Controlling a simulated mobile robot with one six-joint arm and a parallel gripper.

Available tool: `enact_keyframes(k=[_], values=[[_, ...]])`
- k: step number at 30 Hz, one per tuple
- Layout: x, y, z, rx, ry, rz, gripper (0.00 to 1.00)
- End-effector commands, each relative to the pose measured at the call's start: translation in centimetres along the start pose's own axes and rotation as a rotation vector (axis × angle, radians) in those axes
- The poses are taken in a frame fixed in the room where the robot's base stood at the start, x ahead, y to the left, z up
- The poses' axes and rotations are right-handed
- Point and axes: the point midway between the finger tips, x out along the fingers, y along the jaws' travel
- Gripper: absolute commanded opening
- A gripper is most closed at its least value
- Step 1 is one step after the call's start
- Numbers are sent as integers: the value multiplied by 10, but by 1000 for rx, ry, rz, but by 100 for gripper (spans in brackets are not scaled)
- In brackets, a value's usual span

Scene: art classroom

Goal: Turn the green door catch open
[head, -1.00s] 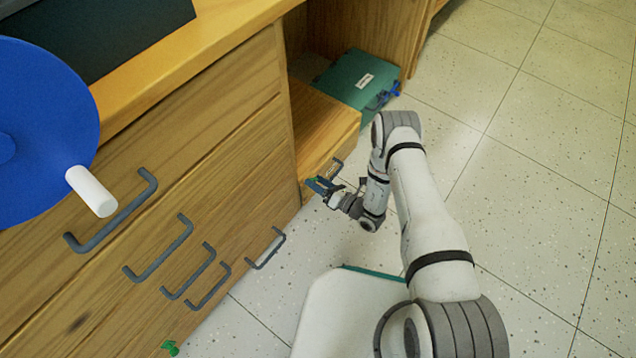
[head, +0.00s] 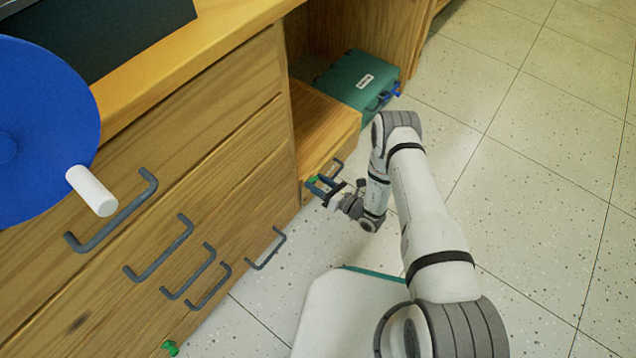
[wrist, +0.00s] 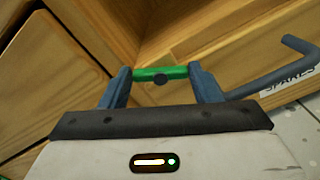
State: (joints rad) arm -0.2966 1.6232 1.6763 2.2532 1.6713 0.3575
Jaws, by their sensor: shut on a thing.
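The green door catch (wrist: 160,74) is a short green bar with a dark round pivot at its middle, set on the wooden front. In the wrist view it spans between the two blue-grey fingers of my gripper (wrist: 162,88), one at each end. My gripper is shut on it. In the head view my gripper (head: 322,185) is at the front of the low wooden unit, and only a bit of the green catch (head: 313,180) shows beside the fingers.
A grey handle (wrist: 270,80) with a label reading SPARES is just right of my gripper. Several grey drawer handles line the cabinet (head: 215,220). Another green catch (head: 170,348) is low at left. A teal case (head: 358,78) lies behind. The floor at right is clear.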

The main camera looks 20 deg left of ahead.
Motion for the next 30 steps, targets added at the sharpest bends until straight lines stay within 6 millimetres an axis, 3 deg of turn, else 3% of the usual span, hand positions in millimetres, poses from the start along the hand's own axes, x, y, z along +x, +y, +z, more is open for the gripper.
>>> enact_keyframes(k=[15,30], values=[[-1,0,0,-381,0,-6,34],[-2,-1,-1,-496,1,-8,34]])
